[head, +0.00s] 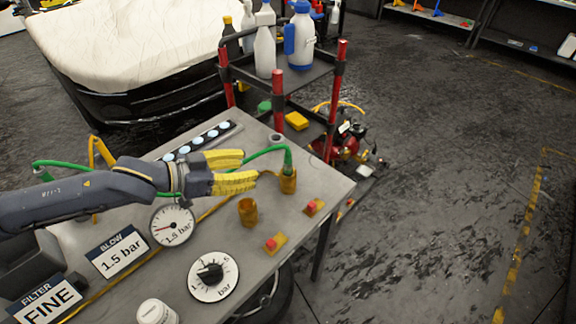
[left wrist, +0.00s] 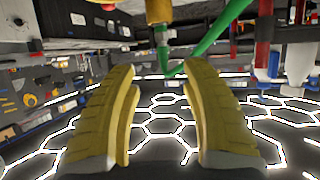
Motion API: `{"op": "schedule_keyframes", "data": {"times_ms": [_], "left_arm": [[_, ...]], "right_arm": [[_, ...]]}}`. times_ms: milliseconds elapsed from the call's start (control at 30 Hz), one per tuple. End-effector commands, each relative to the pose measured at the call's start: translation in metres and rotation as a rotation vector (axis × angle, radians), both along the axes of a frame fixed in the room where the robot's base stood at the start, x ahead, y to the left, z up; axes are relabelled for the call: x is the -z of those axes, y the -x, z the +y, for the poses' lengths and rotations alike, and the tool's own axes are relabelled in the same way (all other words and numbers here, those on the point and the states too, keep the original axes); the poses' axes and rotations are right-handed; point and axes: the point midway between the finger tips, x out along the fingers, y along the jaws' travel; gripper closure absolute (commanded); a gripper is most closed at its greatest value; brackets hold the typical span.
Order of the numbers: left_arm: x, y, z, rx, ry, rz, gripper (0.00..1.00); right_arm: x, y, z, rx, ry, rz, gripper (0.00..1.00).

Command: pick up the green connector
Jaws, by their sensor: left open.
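The green connector (head: 288,169) stands upright in a brass holder (head: 288,184) on the grey bench, with a green hose (head: 264,152) curving from its top back to the left. My left gripper (head: 249,168) has yellow fingers, open and empty, pointing right toward the connector with a gap between. In the left wrist view the picture appears inverted: the green connector (left wrist: 162,52) hangs below the brass holder (left wrist: 158,10), beyond and between the spread fingertips (left wrist: 158,72). My right gripper is in neither view.
An empty-looking brass holder (head: 247,211) and two red-buttoned yellow blocks (head: 276,242) are near the connector. A dial (head: 212,275), a gauge (head: 172,225) and signs are on the bench (head: 317,181). A red-posted cart (head: 279,98) with bottles stands behind.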

Motion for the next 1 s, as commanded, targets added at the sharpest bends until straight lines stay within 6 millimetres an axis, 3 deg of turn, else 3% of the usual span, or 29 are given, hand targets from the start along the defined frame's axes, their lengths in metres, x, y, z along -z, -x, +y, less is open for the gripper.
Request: {"op": "schedule_keyframes", "data": {"times_ms": [400,833,1000], "left_arm": [[0.025,-0.032,-0.051,-0.001,-0.001,-0.001,0.54],[0.035,-0.045,-0.071,-0.001,-0.001,-0.002,0.54],[0.043,-0.056,-0.087,0.000,-0.001,-0.002,0.54]], "right_arm": [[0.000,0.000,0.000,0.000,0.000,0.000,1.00],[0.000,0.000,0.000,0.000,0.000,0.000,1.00],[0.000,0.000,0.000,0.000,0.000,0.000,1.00]]}}
